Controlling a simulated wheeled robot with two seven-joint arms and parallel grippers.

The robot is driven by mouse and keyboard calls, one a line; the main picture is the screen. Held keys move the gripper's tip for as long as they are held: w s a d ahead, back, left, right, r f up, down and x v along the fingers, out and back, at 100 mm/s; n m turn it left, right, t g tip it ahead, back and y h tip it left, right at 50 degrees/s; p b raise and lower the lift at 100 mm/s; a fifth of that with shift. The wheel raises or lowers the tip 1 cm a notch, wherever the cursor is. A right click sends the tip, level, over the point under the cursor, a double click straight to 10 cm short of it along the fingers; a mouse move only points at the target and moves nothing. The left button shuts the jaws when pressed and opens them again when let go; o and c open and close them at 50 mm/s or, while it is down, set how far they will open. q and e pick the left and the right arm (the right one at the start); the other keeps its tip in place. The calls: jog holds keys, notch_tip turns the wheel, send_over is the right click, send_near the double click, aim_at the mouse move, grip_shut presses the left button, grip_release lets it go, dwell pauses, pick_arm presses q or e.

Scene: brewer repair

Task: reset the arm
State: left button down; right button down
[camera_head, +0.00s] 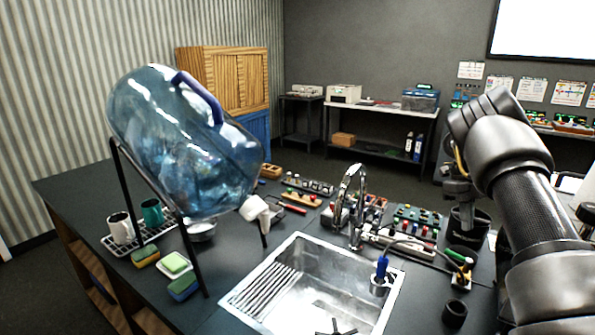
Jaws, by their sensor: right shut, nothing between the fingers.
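My right arm (540,210) comes in from the lower right and rises to a bent wrist (492,115) high over the right side of the counter. My right gripper (461,200) hangs below the wrist, partly hidden by the arm. It is shut and holds nothing. It shows in front of or above a dark cup-like holder (468,238); I cannot tell whether they touch. My left arm and left gripper are not in view.
A large blue water bottle (180,140) lies tilted in a black stand on the dark counter (80,188). A sink (310,290) with a tall faucet (351,205) is at the middle front. Mugs (121,228), sponges (183,287) and tool racks (415,225) crowd the counter.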

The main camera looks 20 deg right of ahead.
notch_tip(320, 180, down, 10)
jog(key=shift+w+d+p, duration=0.15)
jog(key=shift+w+p, duration=0.1)
jog(key=shift+p, duration=0.1)
dwell(0.4)
